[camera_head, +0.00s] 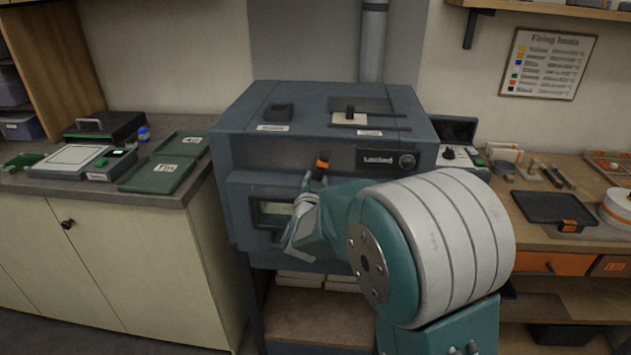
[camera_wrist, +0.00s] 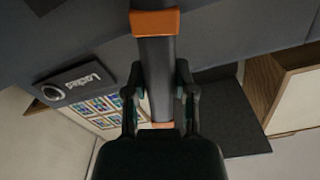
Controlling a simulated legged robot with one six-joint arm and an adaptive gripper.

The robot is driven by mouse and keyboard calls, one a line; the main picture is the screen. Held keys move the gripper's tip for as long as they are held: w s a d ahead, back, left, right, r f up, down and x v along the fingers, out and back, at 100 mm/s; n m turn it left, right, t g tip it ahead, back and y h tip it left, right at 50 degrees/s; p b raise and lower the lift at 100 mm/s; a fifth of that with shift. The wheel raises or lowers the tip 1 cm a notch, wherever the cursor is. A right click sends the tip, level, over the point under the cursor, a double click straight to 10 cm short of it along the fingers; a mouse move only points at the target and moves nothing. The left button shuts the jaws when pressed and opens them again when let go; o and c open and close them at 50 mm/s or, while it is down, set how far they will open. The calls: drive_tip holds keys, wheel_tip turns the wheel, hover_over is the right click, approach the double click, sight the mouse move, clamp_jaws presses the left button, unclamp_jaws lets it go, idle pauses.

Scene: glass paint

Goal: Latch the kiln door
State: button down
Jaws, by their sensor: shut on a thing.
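The blue-grey kiln (camera_head: 295,155) stands at the centre of the head view. Its front has a small window (camera_head: 273,209) and a panel (camera_head: 377,158) reading "Locked" beside a round knob. A dark bar handle (camera_head: 321,169) with an orange band stands at the kiln front, partly hidden behind my arm. My gripper (camera_head: 308,184) is shut on this handle. In the wrist view the fingers of my gripper (camera_wrist: 158,95) lie on both sides of the handle (camera_wrist: 156,62), between its two orange bands. My arm hides the right part of the kiln front, so I cannot tell how the door edge sits there.
A wooden bench (camera_head: 590,254) at right bears a dark tray (camera_head: 552,208) and tools. A shelf (camera_head: 320,318) lies below the kiln.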

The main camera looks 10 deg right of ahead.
drive_tip(key=shift+f+n, duration=0.25)
drive_tip(key=shift+n, duration=1.35)
drive_tip(key=c, duration=0.5)
unclamp_jaws()
drive_tip(key=shift+a, duration=0.1)
drive_tip(key=shift+c, duration=0.2)
drive_tip(key=shift+o, duration=0.5)
drive_tip(key=shift+r, duration=0.15)
drive_tip(key=v, duration=1.2)
drive_tip(key=shift+a, duration=0.1)
